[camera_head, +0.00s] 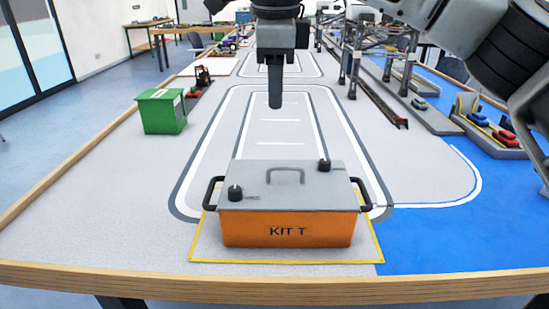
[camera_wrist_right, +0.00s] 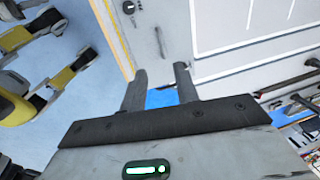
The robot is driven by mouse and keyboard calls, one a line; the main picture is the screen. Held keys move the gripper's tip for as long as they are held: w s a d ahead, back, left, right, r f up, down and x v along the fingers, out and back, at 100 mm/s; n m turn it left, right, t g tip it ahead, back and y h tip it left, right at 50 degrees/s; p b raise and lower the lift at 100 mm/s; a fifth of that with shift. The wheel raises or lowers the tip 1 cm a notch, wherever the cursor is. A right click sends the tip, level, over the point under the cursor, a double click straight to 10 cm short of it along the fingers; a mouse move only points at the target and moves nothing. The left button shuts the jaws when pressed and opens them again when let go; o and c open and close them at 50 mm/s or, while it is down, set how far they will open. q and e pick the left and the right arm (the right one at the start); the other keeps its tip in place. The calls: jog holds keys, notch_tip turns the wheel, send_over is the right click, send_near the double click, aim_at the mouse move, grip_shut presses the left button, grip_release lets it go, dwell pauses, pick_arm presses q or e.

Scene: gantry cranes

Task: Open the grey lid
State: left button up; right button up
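The grey lid (camera_head: 300,185) lies flat on the orange box (camera_head: 245,230) marked KIT T, near the front of the table. The lid has a grey arched handle (camera_head: 286,170) on top. A black knob (camera_head: 235,193) is at its front left and another black knob (camera_head: 324,165) at its back right. My right gripper (camera_head: 275,98) hangs pointing down, above and beyond the lid, apart from it. In the right wrist view its two fingers (camera_wrist_right: 161,85) are spread with nothing between them. My left gripper is not in view.
The box stands on a yellow-outlined mat (camera_head: 367,250), with black side handles. A green box (camera_head: 162,111) stands at the left. Model gantry cranes (camera_head: 375,60) and small coloured pieces (camera_head: 490,125) are at the right. The table around the orange box is mostly clear.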

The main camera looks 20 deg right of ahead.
jog(key=b, duration=0.1)
send_over(276, 184)
notch_tip(276, 184, down, 15)
jog(key=shift+f, duration=0.15)
grip_shut()
